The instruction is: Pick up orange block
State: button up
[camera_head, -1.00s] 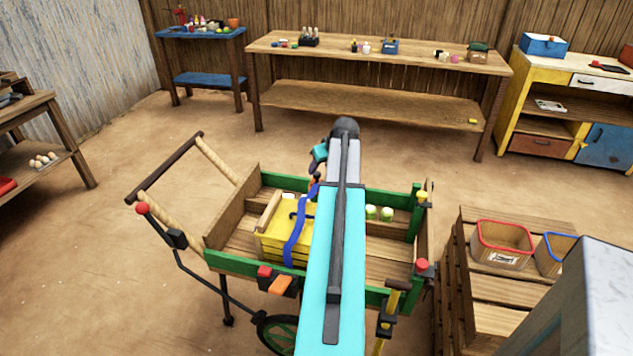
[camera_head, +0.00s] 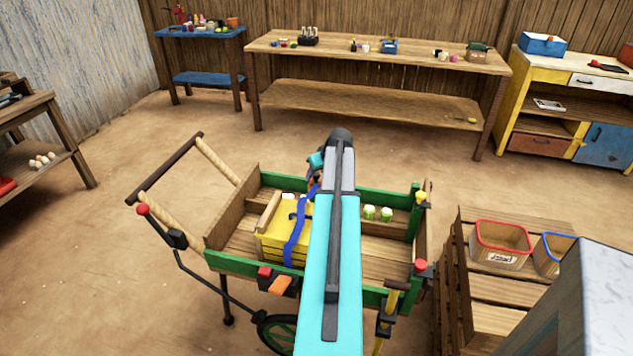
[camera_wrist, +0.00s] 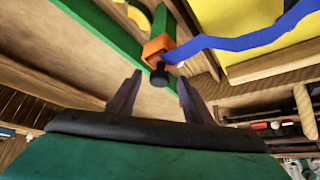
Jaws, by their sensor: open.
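An orange piece (camera_wrist: 157,46) with a black knob sits on the cart's green rail (camera_wrist: 105,32) in the wrist view, at the end of a blue strap (camera_wrist: 245,40). My gripper (camera_wrist: 157,84) is open and empty, with this piece beyond the fingertips, roughly between them. In the head view, my arm hides most of the gripper at the cart's far rail. Another orange block-like piece (camera_head: 280,286) is on the near side of the cart, beside a red one (camera_head: 264,272). I cannot tell which orange piece is the task's block.
The wooden cart (camera_head: 235,263) holds a yellow crate (camera_head: 272,246) under the strap and green-white items (camera_head: 378,213). Slatted crates with a red-rimmed bin (camera_head: 500,258) stand right. A long workbench (camera_head: 420,60) is behind; open floor lies between.

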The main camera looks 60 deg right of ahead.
jog(key=shift+x, duration=1.3)
jog(key=c, duration=1.2)
jog(key=shift+o, duration=0.2)
jog(key=shift+r, duration=0.1)
jog(key=shift+r+b, duration=0.65)
jog(key=shift+r, duration=4.25)
